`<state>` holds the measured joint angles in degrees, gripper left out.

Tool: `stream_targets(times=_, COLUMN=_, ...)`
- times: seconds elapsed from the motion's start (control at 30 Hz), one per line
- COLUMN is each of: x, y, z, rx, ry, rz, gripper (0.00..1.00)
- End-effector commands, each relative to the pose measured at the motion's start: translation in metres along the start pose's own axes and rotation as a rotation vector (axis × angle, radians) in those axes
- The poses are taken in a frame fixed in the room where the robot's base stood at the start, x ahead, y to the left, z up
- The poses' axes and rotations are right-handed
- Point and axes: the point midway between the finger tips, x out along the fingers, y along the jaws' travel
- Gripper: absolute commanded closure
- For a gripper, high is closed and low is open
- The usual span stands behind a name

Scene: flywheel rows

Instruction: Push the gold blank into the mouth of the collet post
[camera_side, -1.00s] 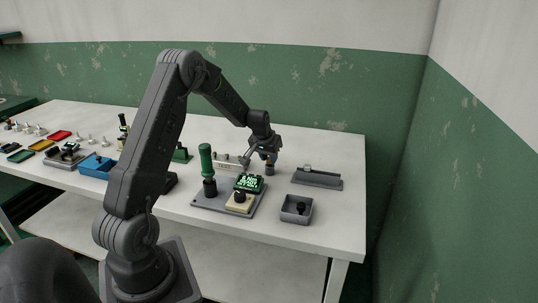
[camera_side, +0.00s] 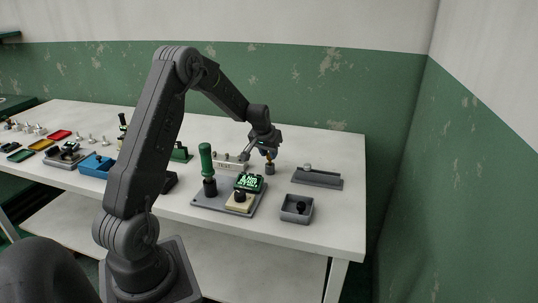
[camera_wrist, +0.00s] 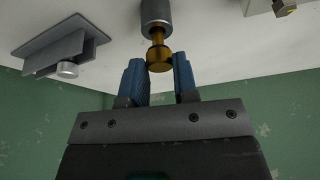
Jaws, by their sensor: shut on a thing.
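The gold blank (camera_wrist: 159,57) shows in the wrist view with its wide head between my blue fingertips and its narrower stem toward the collet post. The collet post (camera_wrist: 155,14) is a grey upright cylinder on the table. The stem meets the post's mouth; how deep it sits inside I cannot tell. In the side view the post (camera_side: 270,169) stands under my gripper, with a small gold spot of the blank (camera_side: 269,157) just above it. My gripper (camera_wrist: 160,68) is shut on the blank's head, directly over the post.
A grey rail block (camera_side: 318,178) lies right of the post, and a grey open bin (camera_side: 296,209) stands in front. A plate with a green-handled lever (camera_side: 206,165) and a lit display (camera_side: 248,183) is at front left. Bare table lies behind and right.

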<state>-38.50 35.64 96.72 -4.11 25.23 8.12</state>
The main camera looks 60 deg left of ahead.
Motion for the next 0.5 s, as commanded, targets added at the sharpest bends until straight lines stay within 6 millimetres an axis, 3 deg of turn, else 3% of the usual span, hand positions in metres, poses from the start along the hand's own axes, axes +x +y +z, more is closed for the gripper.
stream_targets(times=0.5, x=-0.0102, y=0.0000, z=-0.0045, rx=0.000, ry=0.001, rz=0.000, gripper=0.97)
